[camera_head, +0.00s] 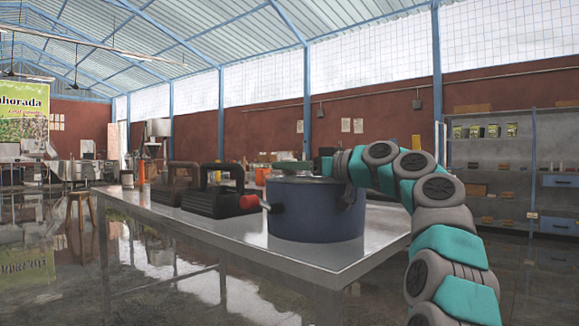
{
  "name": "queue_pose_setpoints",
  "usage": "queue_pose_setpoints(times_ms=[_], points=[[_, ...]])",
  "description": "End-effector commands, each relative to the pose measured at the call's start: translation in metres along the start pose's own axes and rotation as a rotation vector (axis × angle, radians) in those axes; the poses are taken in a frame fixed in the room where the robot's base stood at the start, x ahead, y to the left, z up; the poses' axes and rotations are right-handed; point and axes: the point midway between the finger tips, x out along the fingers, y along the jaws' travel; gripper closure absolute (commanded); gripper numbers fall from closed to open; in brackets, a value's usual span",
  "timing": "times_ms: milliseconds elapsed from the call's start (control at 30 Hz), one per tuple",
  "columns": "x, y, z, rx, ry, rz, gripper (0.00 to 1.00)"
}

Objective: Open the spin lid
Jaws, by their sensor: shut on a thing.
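A blue round drum-like vessel (315,210) stands upright on the near right part of the table. Its top is seen almost edge-on, so the spin lid (292,179) shows only as a thin strip at the rim. My arm comes in from the right and ends low over the vessel's top. My gripper (325,167) is small and partly hidden there, at the level of the lid. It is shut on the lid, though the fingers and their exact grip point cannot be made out.
The glossy table (330,258) has a bare front edge. Dark machines with handles (215,195) stand left of the vessel, with a red part (249,202) close to it. A stool (80,215) is on the left, and shelves (500,175) stand at the right wall.

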Motion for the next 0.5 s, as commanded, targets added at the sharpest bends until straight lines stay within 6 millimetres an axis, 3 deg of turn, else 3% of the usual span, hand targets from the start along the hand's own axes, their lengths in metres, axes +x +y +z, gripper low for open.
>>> queue_pose_setpoints(times_ms=[167, 500], points=[[0.0000, 0.0002, 0.0001, 0.000, 0.000, 0.000, 1.00], [0.0000, 0.0003, 0.0002, 0.000, 0.000, 0.000, 1.00]])
